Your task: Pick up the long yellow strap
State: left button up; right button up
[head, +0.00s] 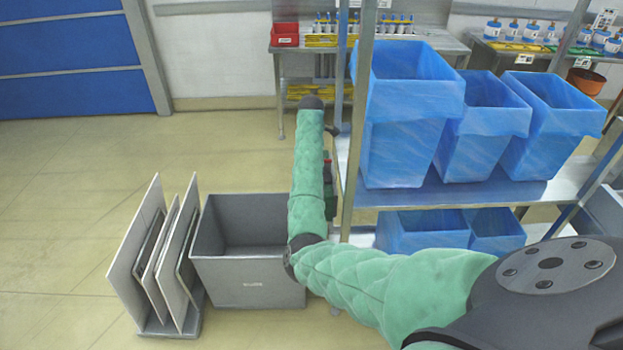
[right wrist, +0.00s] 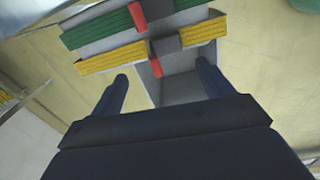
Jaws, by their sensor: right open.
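In the right wrist view, a yellow strap (right wrist: 112,57) lies across a grey holder, beyond my fingertips. A second yellow length (right wrist: 203,32) shows to the right of a grey and red piece in the middle. I cannot tell whether the two are one strap. My right gripper (right wrist: 161,69) is open and empty, its two dark fingers apart and pointing toward the holder. My left gripper is in neither view.
A green strap (right wrist: 95,30) lies beyond the yellow one, with a red piece (right wrist: 137,15) beside it. In the head view, a metal shelf (head: 480,192) with blue-lined bins (head: 408,100) stands right of my arm. A grey bin (head: 248,280) and upright panels (head: 150,250) stand left.

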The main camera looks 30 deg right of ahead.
jog(key=shift+s+a+f+n+g, duration=0.1)
jog(key=shift+s+f+n+g, duration=0.2)
jog(key=shift+s+n, duration=0.1)
jog(key=shift+f, duration=0.3)
jog(key=shift+f+p, duration=0.4)
jog(key=shift+f, duration=0.3)
jog(key=shift+f+p, duration=0.35)
jog(key=shift+f, duration=0.15)
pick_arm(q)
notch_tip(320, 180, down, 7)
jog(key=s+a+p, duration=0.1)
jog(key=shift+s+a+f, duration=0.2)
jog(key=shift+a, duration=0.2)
pick_arm(e)
jog(key=shift+w+f, duration=0.2)
jog(key=shift+f, duration=2)
jog(key=c, duration=1.4)
